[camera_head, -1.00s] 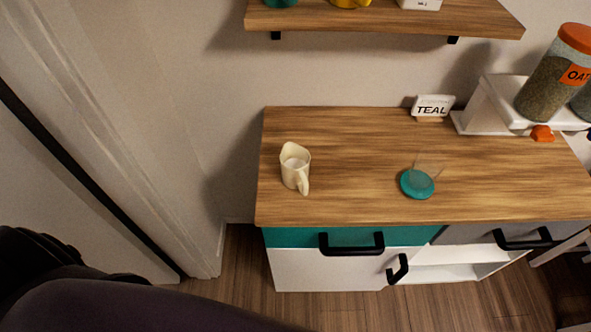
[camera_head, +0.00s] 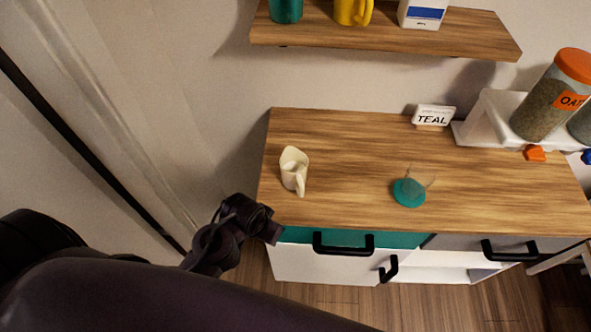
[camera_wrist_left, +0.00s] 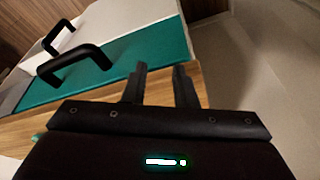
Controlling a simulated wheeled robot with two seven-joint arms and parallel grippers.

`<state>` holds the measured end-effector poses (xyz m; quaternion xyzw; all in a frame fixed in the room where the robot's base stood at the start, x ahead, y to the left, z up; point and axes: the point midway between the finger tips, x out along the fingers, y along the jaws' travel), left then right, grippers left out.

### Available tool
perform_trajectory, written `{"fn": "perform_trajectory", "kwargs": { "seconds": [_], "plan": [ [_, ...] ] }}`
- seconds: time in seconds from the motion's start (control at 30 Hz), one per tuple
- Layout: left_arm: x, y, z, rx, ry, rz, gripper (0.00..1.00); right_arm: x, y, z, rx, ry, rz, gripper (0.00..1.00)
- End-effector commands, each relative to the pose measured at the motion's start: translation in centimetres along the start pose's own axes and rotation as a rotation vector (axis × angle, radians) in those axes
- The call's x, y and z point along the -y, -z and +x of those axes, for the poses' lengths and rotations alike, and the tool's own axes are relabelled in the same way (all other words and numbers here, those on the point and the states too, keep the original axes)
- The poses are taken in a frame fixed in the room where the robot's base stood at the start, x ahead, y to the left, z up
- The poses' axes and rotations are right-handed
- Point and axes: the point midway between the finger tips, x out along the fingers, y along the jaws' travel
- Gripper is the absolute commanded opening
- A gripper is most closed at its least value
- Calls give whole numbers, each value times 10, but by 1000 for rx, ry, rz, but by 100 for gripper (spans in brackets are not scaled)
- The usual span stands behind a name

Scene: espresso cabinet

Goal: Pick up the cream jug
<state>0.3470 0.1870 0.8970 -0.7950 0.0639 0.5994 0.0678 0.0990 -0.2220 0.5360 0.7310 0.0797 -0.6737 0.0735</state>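The cream jug (camera_head: 293,172) stands upright on the left part of the wooden cabinet top (camera_head: 350,150), its handle facing the front right. My left gripper (camera_head: 274,234) is at the cabinet's front left corner, in front of and below the jug, and apart from it. In the left wrist view my left gripper (camera_wrist_left: 160,68) shows two fingers with a gap between them and nothing held. The jug does not show in that view. My right gripper is not in view.
A teal round item with thin prongs (camera_head: 409,193) stands right of the jug. A white riser (camera_head: 484,122) with jars is at the right. A wooden shelf (camera_head: 390,38) overhangs the back. Black handles (camera_head: 344,246) stick out in front.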

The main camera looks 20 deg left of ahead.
Motion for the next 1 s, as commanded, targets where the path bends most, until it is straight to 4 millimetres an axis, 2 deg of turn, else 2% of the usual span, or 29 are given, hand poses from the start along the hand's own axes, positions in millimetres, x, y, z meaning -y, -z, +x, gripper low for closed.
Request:
{"fn": "perform_trajectory", "kwargs": {
  "seconds": [0.03,0.17,0.2,0.3,0.5,0.7,0.8,1.0],
  "plan": [
    [1,10,-21,-19,3,8,25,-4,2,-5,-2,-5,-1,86],
    [-1,41,-74,-90,15,53,25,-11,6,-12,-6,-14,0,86],
    [-4,50,-84,-117,19,78,25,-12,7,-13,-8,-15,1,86],
    [-10,72,-96,-177,26,133,25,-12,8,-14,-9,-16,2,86],
    [-25,108,-99,-280,12,254,25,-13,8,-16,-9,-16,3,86],
    [-38,135,-83,-326,-59,407,25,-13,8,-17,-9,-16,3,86],
    [-34,137,-71,-288,-118,475,25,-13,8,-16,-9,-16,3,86],
    [-14,124,-59,-162,-194,520,25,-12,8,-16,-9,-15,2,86]
  ]
}}
